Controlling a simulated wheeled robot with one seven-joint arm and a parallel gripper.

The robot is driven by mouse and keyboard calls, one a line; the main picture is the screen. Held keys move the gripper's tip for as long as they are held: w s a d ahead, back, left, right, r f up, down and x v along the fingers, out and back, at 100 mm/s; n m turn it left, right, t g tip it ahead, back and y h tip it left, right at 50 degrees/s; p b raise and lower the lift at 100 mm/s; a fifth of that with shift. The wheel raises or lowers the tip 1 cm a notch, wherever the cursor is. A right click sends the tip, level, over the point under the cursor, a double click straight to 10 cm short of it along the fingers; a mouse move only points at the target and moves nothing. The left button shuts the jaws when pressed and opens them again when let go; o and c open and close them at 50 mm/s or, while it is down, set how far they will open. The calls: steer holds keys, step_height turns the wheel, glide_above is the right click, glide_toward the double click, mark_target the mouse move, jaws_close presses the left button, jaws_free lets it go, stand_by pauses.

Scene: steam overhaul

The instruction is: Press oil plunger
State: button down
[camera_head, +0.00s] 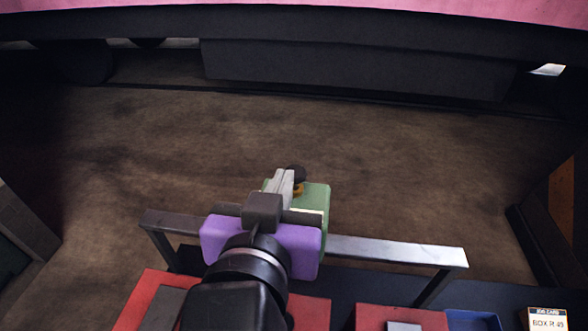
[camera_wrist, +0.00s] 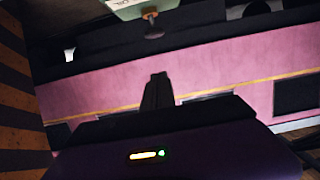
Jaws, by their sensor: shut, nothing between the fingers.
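The oil plunger has a dark round knob (camera_head: 296,172) on a short brass stem, set on a green box (camera_head: 318,199). In the wrist view the knob (camera_wrist: 154,32) and the green box (camera_wrist: 135,8) show at the top edge, with the box partly cut off. My gripper (camera_head: 284,178) is shut and empty, with its fingertips just left of the knob in the head view. In the wrist view its fingers (camera_wrist: 158,78) appear apart from the knob. My purple gripper body hides part of the green box. I cannot tell whether the fingertips touch the plunger.
A grey metal rail (camera_head: 395,250) runs across behind my wrist. Red boxes (camera_head: 400,318), a blue bin (camera_head: 472,320) and a white job card (camera_head: 548,318) lie along the near edge. The brown floor (camera_head: 420,150) beyond is clear. A pink panel (camera_wrist: 230,80) fills the wrist view's background.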

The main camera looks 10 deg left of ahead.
steer(key=shift+w, duration=0.1)
steer(key=w+f+p, duration=0.1)
steer(key=w, duration=0.2)
steer(key=w+f+p, duration=0.1)
steer(key=w+f, duration=0.1)
steer(key=w, duration=0.1)
steer(key=w+f, duration=0.2)
steer(key=w, duration=0.1)
steer(key=shift+w+d+f+p, duration=0.15)
steer(key=shift+w+f+p, duration=0.1)
steer(key=shift+p, duration=0.15)
steer(key=shift+f, duration=0.45)
steer(key=shift+f+b, duration=1.3)
steer(key=shift+f, duration=0.3)
